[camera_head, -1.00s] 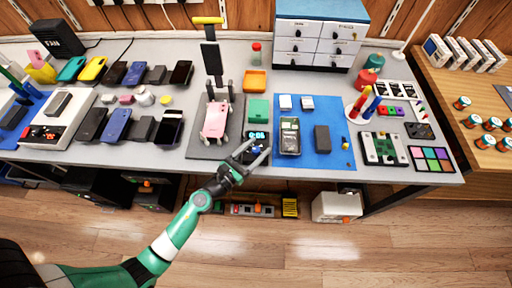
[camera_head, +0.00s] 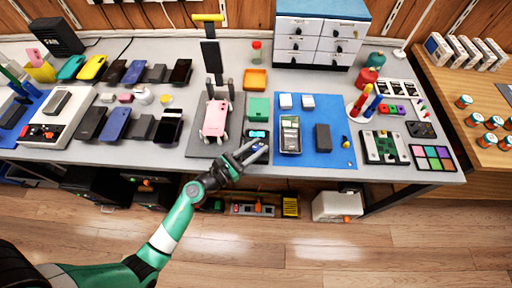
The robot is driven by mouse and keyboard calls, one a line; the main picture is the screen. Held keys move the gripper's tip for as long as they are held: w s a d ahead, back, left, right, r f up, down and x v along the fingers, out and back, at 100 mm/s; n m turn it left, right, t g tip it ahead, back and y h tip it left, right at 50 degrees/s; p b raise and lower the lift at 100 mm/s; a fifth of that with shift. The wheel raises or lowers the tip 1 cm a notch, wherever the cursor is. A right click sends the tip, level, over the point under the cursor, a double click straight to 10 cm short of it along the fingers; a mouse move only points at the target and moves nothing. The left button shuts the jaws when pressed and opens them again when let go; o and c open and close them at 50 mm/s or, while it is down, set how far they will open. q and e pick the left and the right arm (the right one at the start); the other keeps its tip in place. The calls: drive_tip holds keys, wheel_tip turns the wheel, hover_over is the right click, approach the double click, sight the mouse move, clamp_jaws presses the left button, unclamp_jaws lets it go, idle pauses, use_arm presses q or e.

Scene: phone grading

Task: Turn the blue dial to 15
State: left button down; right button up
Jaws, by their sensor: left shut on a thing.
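A small dark device with a lit cyan display (camera_head: 258,133) sits at the front edge of the bench, between the dark grey mat and the blue mat. The blue dial (camera_head: 256,147) shows as a small blue patch just below the display, largely covered by my left gripper. My left gripper (camera_head: 254,150) is over the front of this device, its fingers closed around the dial. The digits on the display are too small to read. My right gripper is out of view.
A pink phone (camera_head: 215,118) rests in a holder on the dark mat (camera_head: 200,147) to the left. The blue mat (camera_head: 342,159) to the right carries an opened phone (camera_head: 290,134) and a dark block (camera_head: 323,137). A green box (camera_head: 259,108) stands just behind the device.

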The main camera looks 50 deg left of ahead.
use_arm(q)
drive_tip(key=shift+m+h, duration=0.8)
drive_tip(key=shift+h, duration=0.5)
drive_tip(key=c, duration=0.6)
unclamp_jaws()
drive_tip(key=s, duration=0.3)
drive_tip(key=s+a+p, duration=0.1)
drive_tip(key=s, duration=0.3)
drive_tip(key=s+a, duration=0.1)
drive_tip(key=s, duration=0.2)
drive_tip(key=shift+s+p, duration=0.2)
drive_tip(key=shift+p, duration=0.15)
drive_tip(key=shift+s, duration=0.55)
